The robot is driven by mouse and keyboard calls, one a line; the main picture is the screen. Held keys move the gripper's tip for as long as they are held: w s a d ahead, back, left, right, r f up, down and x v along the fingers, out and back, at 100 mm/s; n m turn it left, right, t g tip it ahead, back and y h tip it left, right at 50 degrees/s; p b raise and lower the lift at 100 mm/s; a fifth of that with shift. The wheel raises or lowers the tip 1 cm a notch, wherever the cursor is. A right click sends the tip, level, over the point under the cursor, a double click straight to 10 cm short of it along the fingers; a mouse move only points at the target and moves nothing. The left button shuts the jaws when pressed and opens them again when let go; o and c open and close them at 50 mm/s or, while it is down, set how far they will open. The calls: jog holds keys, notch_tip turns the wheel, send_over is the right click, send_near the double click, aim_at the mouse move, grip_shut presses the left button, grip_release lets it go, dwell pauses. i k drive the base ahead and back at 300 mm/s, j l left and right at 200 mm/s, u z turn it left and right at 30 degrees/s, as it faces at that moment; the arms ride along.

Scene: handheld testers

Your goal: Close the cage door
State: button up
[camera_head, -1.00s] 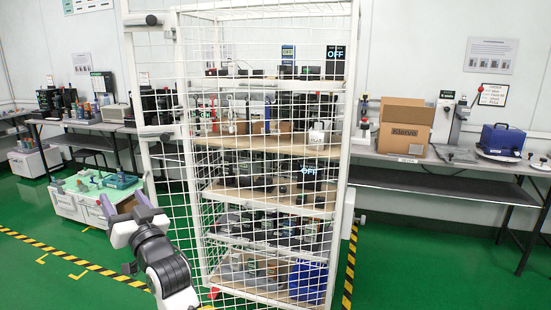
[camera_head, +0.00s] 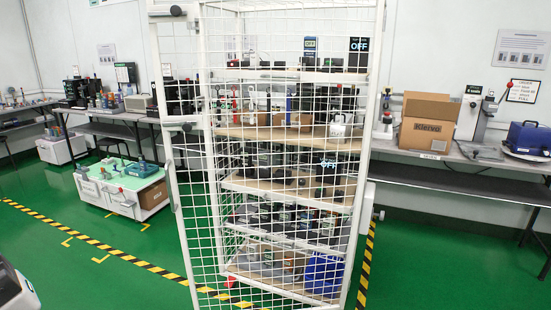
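The cage door (camera_head: 168,88) is a tall white wire-mesh panel at the left of the white cage (camera_head: 375,120). It stands swung out at an angle past the cage's left front post, so it is open. Dark-tipped fittings (camera_head: 186,127) show on the door's side, one at the top and one at mid height. The cage holds several shelves of handheld devices, seen through the mesh. A grey-white part of my arm (camera_head: 10,290) shows at the lower left edge. My gripper's fingers are not in view, and nothing of mine visibly touches the door.
A low white cart with a green top (camera_head: 122,187) stands left of the door. Benches line the walls, with a cardboard box (camera_head: 428,122) and a blue case (camera_head: 528,138) at right. Yellow-black tape (camera_head: 95,244) marks the green floor, which is clear at front left.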

aim_at(381, 15)
jog(key=i+l, duration=0.35)
jog(key=i, duration=0.15)
jog(key=i+l+u, duration=0.15)
jog(key=i+l, duration=0.15)
jog(key=i, duration=0.15)
